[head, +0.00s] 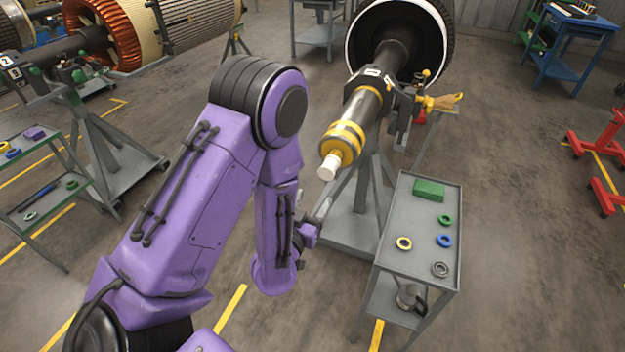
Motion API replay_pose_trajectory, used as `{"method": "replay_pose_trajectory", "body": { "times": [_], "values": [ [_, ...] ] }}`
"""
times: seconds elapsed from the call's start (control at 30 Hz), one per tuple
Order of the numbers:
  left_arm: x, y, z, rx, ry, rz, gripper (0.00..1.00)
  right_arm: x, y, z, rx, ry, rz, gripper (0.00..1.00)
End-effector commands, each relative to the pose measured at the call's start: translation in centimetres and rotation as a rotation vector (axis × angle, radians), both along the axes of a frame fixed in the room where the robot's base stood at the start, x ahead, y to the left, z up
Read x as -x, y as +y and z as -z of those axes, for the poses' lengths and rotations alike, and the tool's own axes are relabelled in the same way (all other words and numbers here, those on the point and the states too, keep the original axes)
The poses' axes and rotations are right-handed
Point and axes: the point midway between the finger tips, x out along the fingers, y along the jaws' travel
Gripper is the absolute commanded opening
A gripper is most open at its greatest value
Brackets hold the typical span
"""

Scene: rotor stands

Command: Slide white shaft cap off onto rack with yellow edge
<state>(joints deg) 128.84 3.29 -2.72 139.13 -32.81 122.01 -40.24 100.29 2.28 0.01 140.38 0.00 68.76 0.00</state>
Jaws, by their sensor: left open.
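The white shaft cap (328,167) sits on the near end of a dark rotor shaft (362,105), just in front of a yellow collar (343,140). My left gripper (312,232) is below the cap and a little to its left, apart from it. It is open and partly hidden by my purple wrist; I see nothing in it. A grey two-level rack (400,262) stands to the right of my left gripper. I cannot make out a yellow edge on it. My right gripper is out of view.
A grey stand (365,205) supports the shaft. Another rack (45,150) stands at left.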

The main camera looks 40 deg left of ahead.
Motion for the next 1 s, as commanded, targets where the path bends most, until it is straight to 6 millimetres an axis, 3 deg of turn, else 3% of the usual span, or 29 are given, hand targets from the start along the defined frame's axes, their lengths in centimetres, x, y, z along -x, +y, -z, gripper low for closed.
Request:
{"method": "replay_pose_trajectory", "body": {
  "times": [0.1, 0.43, 0.7, 1.0],
  "values": [
    [-0.6, 0.1, -1.5, -0.009, -0.034, -0.001, 0.66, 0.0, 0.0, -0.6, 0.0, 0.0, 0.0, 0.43],
    [-5.4, 1.4, -1.5, -0.007, -0.034, -0.004, 0.66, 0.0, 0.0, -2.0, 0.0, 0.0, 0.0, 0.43],
    [-9.1, 2.2, -1.1, -0.009, -0.032, -0.001, 0.66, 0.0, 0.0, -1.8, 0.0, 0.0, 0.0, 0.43],
    [-10.0, 2.4, -1.1, -0.008, -0.029, -0.001, 0.66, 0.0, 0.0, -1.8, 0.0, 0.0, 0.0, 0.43]
  ]
}}
